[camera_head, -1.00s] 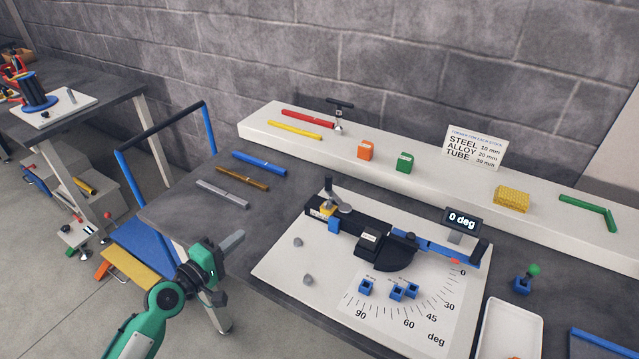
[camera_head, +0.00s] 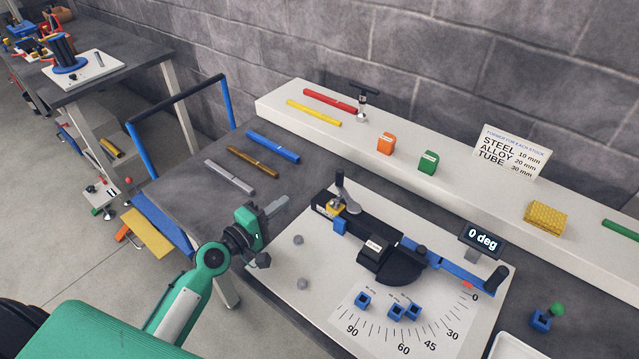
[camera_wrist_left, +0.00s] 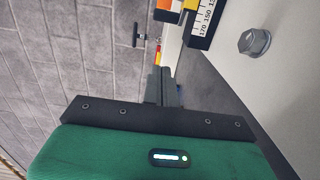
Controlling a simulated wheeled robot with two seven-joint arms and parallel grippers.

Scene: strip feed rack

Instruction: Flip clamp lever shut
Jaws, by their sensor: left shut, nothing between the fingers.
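The clamp lever (camera_head: 340,182) is a small upright grey handle at the left end of the black bending fixture (camera_head: 378,234), beside a yellow block (camera_head: 334,208). The fixture sits on a white board (camera_head: 322,296). My left gripper (camera_head: 280,205) is shut and empty, left of the clamp and apart from it, above the table near the board's left edge. In the left wrist view its shut fingers (camera_wrist_left: 163,88) point toward the table, with part of the yellow block and a ruler scale (camera_wrist_left: 206,20) at the top. My right gripper is not in view.
Grey, brown and blue rods (camera_head: 273,147) lie on the table behind my left gripper. Two grey bolt heads (camera_head: 299,240) stand on the board. A white shelf (camera_head: 400,185) runs behind.

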